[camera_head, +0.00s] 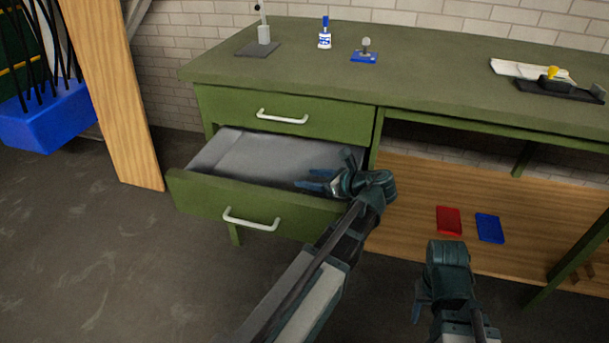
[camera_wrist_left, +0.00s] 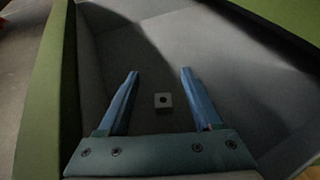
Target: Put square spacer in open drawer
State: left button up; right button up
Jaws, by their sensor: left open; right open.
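The lower drawer (camera_head: 255,206) is green with a grey inside and is pulled out. My left gripper (camera_head: 315,182) is open and empty over the right part of this drawer, apart from the spacer. In the head view the spacer does not show; my left gripper may hide it. My right gripper (camera_head: 418,303) is low in front of the workbench, away from the drawer.
The green workbench (camera_head: 420,60) carries a blue-capped bottle (camera_head: 325,34), a blue-based part (camera_head: 365,53) and a black tray (camera_head: 555,90). The upper drawer (camera_head: 285,117) is shut. Red (camera_head: 449,220) and blue (camera_head: 490,228) flat pieces lie on the wooden shelf.

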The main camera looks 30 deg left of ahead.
pick_arm(q)
jog(key=p+v, duration=0.2)
jog(key=v, duration=0.7)
jog(key=shift+d+p, duration=0.15)
jog(key=shift+p, duration=0.25)
pick_arm(e)
jog(key=shift+r, duration=1.75)
pick_arm(q)
jog(key=shift+s, duration=0.1)
